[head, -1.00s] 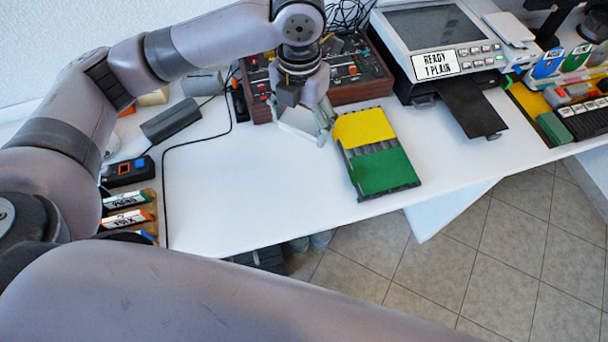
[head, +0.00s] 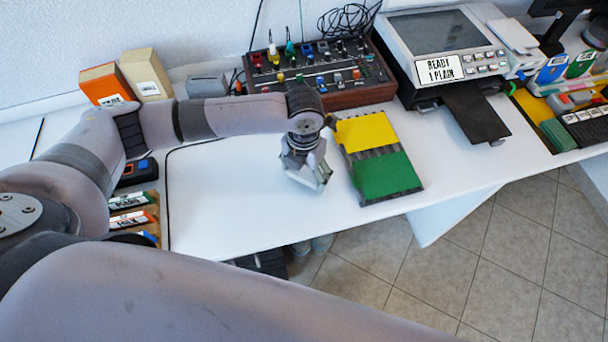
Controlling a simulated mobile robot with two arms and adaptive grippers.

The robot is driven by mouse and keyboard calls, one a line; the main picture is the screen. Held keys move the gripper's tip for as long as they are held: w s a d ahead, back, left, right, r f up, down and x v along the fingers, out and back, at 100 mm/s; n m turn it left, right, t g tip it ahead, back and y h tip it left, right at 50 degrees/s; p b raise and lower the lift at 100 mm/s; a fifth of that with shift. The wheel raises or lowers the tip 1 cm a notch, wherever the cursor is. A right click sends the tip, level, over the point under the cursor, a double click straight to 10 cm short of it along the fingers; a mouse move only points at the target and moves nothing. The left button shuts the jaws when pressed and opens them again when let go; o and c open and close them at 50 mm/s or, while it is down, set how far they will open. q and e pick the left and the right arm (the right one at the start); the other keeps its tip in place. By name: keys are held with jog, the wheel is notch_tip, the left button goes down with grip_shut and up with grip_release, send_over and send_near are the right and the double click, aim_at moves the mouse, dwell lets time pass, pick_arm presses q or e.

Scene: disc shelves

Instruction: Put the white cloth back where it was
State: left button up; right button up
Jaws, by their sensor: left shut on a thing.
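My left gripper (head: 313,182) is low over the white table, left of the yellow and green pad. It is shut on the white cloth, which is mostly hidden by the fingers and hard to tell from the white table top. I cannot tell whether the cloth touches the table. My right gripper is not in view.
The yellow and green pad (head: 382,172) lies just right of the gripper. A mixer-like console (head: 350,95) stands behind, with a printer (head: 445,45) at back right. Labelled markers (head: 130,220) lie at left. The white table (head: 225,205) is bare left of the gripper.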

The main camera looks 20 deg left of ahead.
aim_at(304, 175)
pick_arm(q)
jog(key=shift+f, duration=1.05)
jog(key=shift+f, duration=0.2)
jog(key=o, duration=1)
jog(key=shift+r, duration=0.15)
notch_tip(304, 175, up, 12)
jog(key=shift+r, duration=0.1)
